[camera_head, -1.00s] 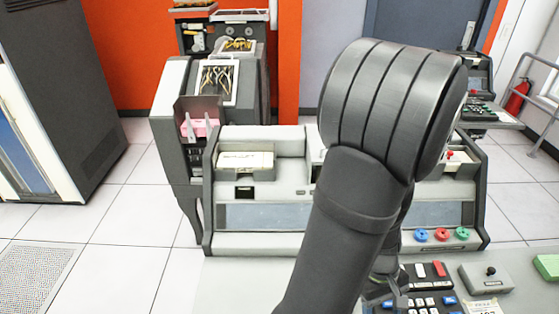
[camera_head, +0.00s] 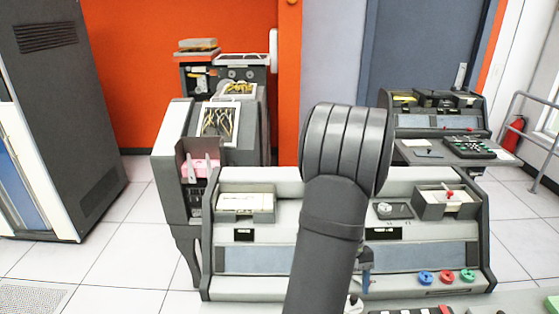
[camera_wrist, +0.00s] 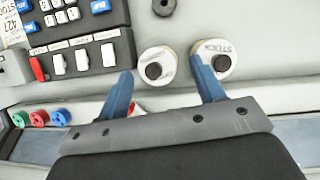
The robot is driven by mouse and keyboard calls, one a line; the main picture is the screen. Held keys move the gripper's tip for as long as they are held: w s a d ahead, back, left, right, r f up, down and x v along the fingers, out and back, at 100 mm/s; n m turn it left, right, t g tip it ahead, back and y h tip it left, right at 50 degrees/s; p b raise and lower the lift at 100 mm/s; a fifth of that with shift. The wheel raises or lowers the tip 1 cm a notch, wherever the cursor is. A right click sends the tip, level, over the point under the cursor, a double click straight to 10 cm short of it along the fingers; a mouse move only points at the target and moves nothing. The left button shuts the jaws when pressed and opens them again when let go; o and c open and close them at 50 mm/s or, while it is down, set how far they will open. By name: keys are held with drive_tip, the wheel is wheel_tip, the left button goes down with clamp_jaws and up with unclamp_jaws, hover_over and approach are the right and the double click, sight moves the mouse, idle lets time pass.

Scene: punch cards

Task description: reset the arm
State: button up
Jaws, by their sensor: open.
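In the wrist view a white round piece with a black knob (camera_wrist: 157,68) appears between the fingertips. A second one, marked STOCK (camera_wrist: 215,60), appears by the right fingertip. I cannot tell how far below the fingers they are.
The grey punch console (camera_head: 260,260) stands ahead, with a card tray (camera_head: 245,203) and red, green and blue knobs (camera_head: 446,277). A keypad (camera_wrist: 75,45) is at upper left in the wrist view. A tall cabinet (camera_head: 70,120) stands left, with open floor between.

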drive_tip(key=w+a+r, duration=0.1)
drive_tip(key=w+a, duration=0.9)
drive_tip(key=shift+a+r+m, duration=0.25)
drive_tip(key=shift+m, duration=0.15)
